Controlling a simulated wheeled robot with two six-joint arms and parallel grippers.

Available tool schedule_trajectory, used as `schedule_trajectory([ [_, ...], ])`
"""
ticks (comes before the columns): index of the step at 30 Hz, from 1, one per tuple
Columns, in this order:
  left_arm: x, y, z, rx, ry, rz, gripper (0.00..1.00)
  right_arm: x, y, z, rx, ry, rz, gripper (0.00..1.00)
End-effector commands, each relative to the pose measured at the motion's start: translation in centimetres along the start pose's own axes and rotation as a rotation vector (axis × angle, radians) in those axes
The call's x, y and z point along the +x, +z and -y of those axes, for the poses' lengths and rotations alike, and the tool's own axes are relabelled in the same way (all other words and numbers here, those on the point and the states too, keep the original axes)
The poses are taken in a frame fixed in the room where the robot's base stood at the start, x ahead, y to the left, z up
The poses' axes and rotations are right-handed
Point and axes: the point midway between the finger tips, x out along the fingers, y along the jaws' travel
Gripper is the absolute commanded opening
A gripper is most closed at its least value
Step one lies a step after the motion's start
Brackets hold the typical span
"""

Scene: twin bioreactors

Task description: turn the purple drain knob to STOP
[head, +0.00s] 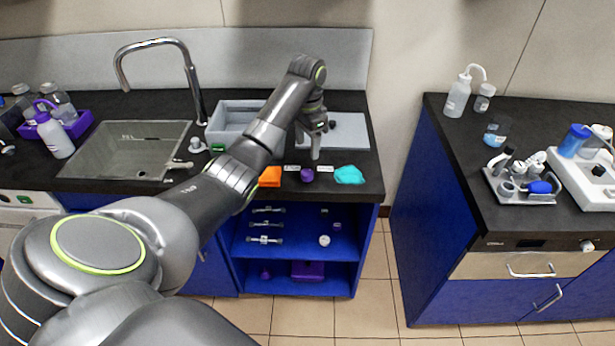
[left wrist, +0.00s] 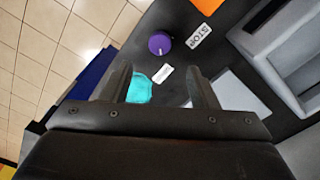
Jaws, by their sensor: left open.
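The purple drain knob (head: 307,175) stands on the dark counter near its front edge, and it also shows in the left wrist view (left wrist: 158,42). A small white mark on the knob is on the side nearer a small white label (left wrist: 163,74), whose text I cannot read. The STOP label (left wrist: 199,35) lies on the knob's other side, at the right in the left wrist view. My left gripper (head: 316,154) is open and empty. It is above the counter, just behind the knob and apart from it. My right gripper is not in view.
A turquoise cloth (head: 349,175) lies right of the knob and an orange item (head: 270,177) left of it. A grey tray (head: 236,121) and a sink (head: 125,150) are further left. An open blue shelf (head: 300,240) is below. A floor gap separates the right-hand counter (head: 440,135).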

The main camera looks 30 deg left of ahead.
Motion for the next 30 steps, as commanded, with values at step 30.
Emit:
schedule_trajectory([
  [30, 9.5, 0.0, 0.0, 0.001, 0.000, 0.000, 0.44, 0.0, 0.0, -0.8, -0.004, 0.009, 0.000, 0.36],
])
